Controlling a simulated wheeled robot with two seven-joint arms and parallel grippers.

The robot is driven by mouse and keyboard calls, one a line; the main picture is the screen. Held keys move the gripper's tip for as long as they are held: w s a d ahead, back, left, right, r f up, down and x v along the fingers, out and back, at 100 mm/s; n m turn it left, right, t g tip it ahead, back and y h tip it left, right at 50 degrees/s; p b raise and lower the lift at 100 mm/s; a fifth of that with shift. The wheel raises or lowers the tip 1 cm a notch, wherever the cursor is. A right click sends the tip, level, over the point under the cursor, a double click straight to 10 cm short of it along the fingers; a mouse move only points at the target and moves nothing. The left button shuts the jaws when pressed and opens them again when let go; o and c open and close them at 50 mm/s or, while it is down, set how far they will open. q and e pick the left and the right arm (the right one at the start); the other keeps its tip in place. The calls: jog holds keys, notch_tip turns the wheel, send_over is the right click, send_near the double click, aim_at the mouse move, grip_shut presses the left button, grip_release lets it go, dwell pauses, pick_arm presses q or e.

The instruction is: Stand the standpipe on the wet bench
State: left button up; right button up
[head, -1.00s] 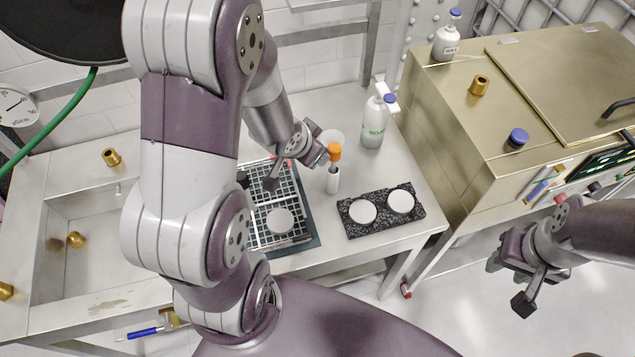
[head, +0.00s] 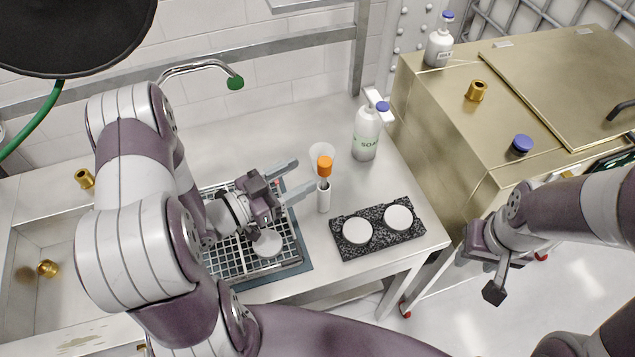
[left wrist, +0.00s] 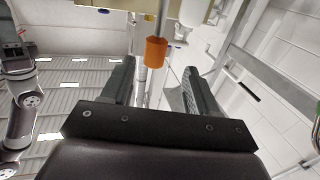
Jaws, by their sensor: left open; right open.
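My right gripper (head: 484,274) is open and empty, over the floor right of the bench.
A black speckled block (head: 375,241) with two white discs lies at the bench's front right. A soap bottle (head: 366,137) stands behind. A grid rack (head: 235,257) lies under my left arm. Brass fittings sit by the sink (head: 84,178) and on the gold cabinet (head: 477,91).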

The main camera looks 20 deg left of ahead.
aim_at(325, 160)
pick_arm(q)
jog(key=x, duration=0.2)
jog(key=p+x, duration=0.1)
jog(key=x, duration=0.3)
jog(key=shift+s+d+r+p, duration=0.15)
jog(key=shift+d+r+p, duration=0.2)
jog(key=shift+d, duration=0.1)
jog(key=shift+w+f, duration=0.15)
jog(key=shift+w, duration=0.15)
jog(key=shift+s, duration=0.15)
jog(key=c, duration=0.5)
grip_shut()
